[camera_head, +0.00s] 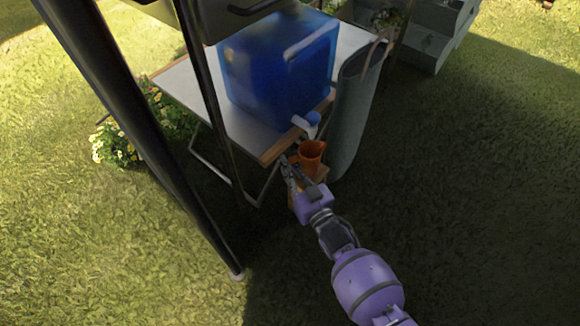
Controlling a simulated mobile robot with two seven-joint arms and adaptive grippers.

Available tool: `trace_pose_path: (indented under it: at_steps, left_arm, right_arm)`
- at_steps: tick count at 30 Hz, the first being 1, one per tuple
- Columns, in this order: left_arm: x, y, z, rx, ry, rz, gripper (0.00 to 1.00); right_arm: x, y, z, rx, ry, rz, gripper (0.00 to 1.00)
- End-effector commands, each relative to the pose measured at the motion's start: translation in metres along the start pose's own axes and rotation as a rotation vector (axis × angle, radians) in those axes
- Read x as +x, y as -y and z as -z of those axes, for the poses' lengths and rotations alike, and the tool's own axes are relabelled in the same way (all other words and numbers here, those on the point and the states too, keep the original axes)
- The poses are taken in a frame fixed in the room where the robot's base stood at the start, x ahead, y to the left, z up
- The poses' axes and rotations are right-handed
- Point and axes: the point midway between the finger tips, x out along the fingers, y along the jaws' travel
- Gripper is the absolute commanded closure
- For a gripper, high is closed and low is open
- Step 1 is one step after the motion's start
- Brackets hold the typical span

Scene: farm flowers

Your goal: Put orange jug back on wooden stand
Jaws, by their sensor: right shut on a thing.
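The orange jug (311,152) is upright below the white spigot of the blue water container, at the table's front corner. My right gripper (292,172) reaches in from the lower right and is shut on the jug's near left side; its fingers are small and partly hidden. The wooden stand (322,174) shows just under and around the jug, partly covered by my gripper. I cannot tell whether the jug's base touches the stand. My left gripper is not in view.
A blue water container (280,65) with a spigot (307,124) sits on the white folding table (185,82). A tall grey-green bag (355,110) stands close right of the jug. Dark poles (150,140) cross the left side. Yellow flowers (115,150) grow at left. Open grass lies right.

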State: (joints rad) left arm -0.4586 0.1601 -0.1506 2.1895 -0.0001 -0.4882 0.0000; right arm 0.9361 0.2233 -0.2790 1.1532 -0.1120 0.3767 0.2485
Motion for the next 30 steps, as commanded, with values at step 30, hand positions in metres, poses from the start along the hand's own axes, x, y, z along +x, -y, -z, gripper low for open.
trace_pose_path:
  at_steps: [30]
  left_arm:
    - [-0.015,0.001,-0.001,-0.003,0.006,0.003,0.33]
  right_arm:
    - [-0.041,0.000,0.002,-0.001,0.003,-0.001,0.74]
